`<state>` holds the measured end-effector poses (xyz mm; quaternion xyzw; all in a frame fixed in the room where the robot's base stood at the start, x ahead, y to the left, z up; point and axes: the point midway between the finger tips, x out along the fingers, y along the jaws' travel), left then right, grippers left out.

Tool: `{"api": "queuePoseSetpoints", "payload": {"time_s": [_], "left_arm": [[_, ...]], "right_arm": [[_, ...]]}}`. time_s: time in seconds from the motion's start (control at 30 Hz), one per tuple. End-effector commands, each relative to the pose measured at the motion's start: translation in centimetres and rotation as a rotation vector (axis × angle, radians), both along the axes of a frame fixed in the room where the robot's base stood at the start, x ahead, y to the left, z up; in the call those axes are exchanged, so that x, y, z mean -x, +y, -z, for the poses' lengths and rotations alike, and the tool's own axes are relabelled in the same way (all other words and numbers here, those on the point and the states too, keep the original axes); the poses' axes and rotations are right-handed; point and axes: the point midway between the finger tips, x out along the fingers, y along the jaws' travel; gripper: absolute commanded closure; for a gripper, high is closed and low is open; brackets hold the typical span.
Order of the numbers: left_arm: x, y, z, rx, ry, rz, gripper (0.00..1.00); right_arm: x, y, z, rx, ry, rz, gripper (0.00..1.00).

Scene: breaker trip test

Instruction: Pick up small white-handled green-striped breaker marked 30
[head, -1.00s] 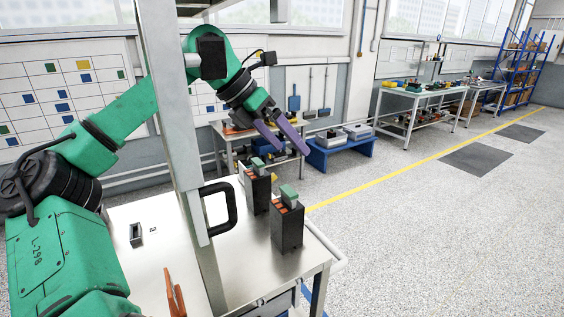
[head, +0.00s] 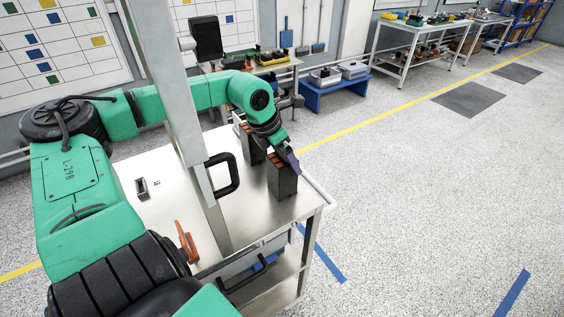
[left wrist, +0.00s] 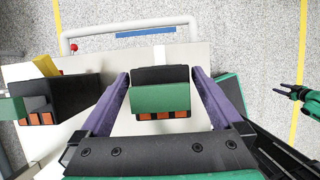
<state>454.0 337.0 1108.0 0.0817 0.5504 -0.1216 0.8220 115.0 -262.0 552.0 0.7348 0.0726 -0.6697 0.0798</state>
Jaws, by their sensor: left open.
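A black breaker with a green top and orange terminals (head: 283,182) stands upright near the right end of the metal cart top. It also shows in the left wrist view (left wrist: 160,78), between the two purple fingers. My left gripper (head: 292,160) is over this breaker, pointing down. Its fingers are open, one on each side, with a gap visible on both sides. A second black breaker (head: 250,146) stands behind it, partly hidden by my arm; it seems to be the one at left in the wrist view (left wrist: 60,98). No 30 marking or white handle is readable. A dark gripper (left wrist: 297,92), apparently my right one, is at the wrist view's right edge.
The cart top (head: 235,205) is bare around the breakers. A grey upright post with a black handle (head: 225,175) stands left of them. A small dark item (head: 142,188) and an orange tool (head: 186,242) lie farther left. Open floor is at right.

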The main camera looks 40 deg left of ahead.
Motion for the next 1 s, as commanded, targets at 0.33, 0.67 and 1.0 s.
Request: {"api": "queuePoseSetpoints", "payload": {"time_s": [0.33, 0.67, 1.0], "left_arm": [[-0.1, -0.1, 0.2, 0.002, -0.002, -0.001, 0.38], [-0.2, -0.1, 0.0, 0.002, -0.005, -0.001, 1.0], [-0.3, 0.1, -4.0, -0.004, -0.01, -0.003, 1.0]], "right_arm": [[0.1, 0.1, 0.0, -0.001, 0.001, 0.002, 0.47], [0.1, 0.5, 0.0, -0.007, 0.002, 0.002, 0.47], [0.2, 0.5, 2.2, -0.007, 0.002, 0.001, 0.47]]}}
